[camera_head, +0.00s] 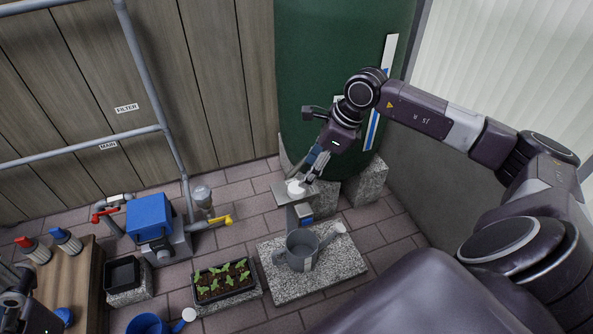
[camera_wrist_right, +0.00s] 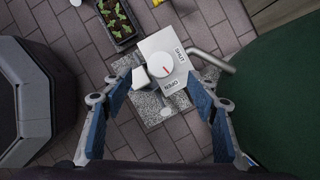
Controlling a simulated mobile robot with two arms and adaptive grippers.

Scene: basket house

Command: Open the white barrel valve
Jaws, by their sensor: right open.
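The white barrel valve (camera_head: 295,187) is a round white knob on a grey plate in front of the green barrel. In the right wrist view the knob (camera_wrist_right: 160,64) carries a short red mark. Its plate (camera_wrist_right: 150,43) reads SHUT and OPEN. My right gripper (camera_head: 314,168) is just above the knob, coming down from the barrel side. In its wrist view the right gripper (camera_wrist_right: 159,80) is open, with its blue-padded fingers apart on either side of the knob and nothing held. A dark part of my left arm shows at the lower left edge; its finger state is unclear.
The green barrel (camera_head: 335,60) stands behind the valve on stone blocks (camera_head: 368,181). A grey watering can (camera_head: 301,252) stands below on a stone slab (camera_head: 281,289). A seedling tray (camera_head: 224,281) and a blue pump (camera_head: 149,217) with red and yellow handles are to the left.

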